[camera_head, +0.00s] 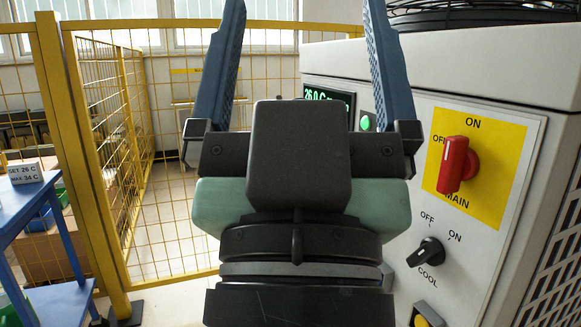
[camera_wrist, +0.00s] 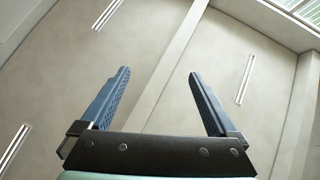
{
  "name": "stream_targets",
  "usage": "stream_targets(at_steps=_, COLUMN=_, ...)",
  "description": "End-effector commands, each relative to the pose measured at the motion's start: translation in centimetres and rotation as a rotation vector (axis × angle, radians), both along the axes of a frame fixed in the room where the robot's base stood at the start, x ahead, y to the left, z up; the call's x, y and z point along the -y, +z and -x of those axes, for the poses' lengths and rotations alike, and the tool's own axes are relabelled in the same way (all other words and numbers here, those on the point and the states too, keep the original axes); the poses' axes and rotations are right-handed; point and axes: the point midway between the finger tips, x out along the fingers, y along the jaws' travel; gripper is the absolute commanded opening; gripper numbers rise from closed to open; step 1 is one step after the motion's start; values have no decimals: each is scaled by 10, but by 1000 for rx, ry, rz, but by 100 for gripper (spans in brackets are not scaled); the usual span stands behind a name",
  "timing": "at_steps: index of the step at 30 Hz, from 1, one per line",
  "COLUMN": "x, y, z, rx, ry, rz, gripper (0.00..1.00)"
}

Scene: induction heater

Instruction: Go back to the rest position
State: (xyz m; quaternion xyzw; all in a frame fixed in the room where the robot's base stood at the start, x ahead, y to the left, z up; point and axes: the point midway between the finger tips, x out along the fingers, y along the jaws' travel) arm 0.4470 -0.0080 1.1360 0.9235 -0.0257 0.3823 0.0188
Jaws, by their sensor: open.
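My gripper (camera_head: 302,62) stands upright in the middle of the head view, its two blue fingers spread wide apart with nothing between them. In the wrist view my gripper (camera_wrist: 158,82) is also open and empty, and it points up toward the ceiling (camera_wrist: 150,50). The heater cabinet (camera_head: 519,70) is to the right of my gripper and partly behind it. My gripper hides part of the cabinet's green display (camera_head: 328,96). I cannot tell the gap between my gripper and the cabinet.
The cabinet carries a red main switch (camera_head: 456,164) and a black cool knob (camera_head: 427,252). A yellow mesh fence (camera_head: 112,150) stands behind and to the left. A blue table (camera_head: 38,203) with a small sign (camera_head: 26,173) is at the left edge. Some floor (camera_head: 170,245) shows beyond the fence.

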Motion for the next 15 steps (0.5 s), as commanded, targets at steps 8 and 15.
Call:
stream_targets(at_steps=8, x=-8, y=75, z=7, rx=29, ry=63, rz=-14, gripper=95)
stream_targets(at_steps=15, x=-8, y=145, z=7, rx=28, ry=63, rz=-14, gripper=95)
